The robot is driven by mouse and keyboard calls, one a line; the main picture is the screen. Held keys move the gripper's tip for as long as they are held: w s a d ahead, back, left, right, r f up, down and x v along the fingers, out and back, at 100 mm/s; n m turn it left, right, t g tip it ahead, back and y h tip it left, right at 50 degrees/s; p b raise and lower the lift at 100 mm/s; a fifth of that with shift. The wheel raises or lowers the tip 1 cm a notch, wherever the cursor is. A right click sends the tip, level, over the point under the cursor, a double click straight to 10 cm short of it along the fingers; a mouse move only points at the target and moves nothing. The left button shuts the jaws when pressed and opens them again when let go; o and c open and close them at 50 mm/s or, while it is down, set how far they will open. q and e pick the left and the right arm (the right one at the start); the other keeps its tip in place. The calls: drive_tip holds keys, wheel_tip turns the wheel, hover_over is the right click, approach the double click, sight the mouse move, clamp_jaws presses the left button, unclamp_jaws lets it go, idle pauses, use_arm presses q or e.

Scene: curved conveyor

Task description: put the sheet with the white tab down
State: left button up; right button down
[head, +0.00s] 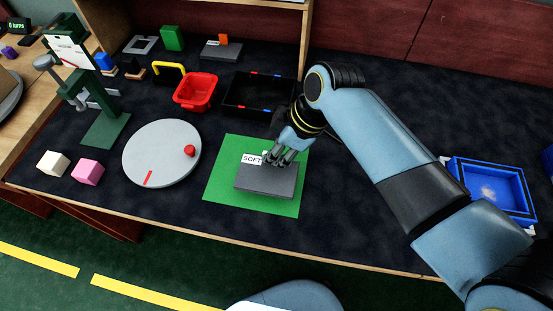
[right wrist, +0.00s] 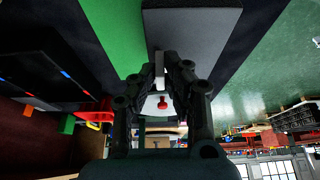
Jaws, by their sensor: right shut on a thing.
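My right gripper (head: 276,158) is at that back edge. In the right wrist view, the fingers (right wrist: 159,84) are shut on the white tab (right wrist: 158,66), and the grey sheet (right wrist: 192,35) extends beyond it, beside the green mat (right wrist: 112,30). I cannot tell whether the sheet touches the mat. My left gripper is not in view.
A grey turntable (head: 150,165) with a red knob is left of the mat. A red basket (head: 196,92) and a black tray (head: 260,94) stand behind. A blue bin (head: 490,187) is at the right. White and pink cubes lie at the front left.

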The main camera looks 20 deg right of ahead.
drive_tip(key=shift+f, duration=1.9)
drive_tip(key=shift+f, duration=0.1)
drive_tip(key=c, duration=1.4)
unclamp_jaws()
drive_tip(key=p+v, duration=0.1)
drive_tip(key=v, duration=1.1)
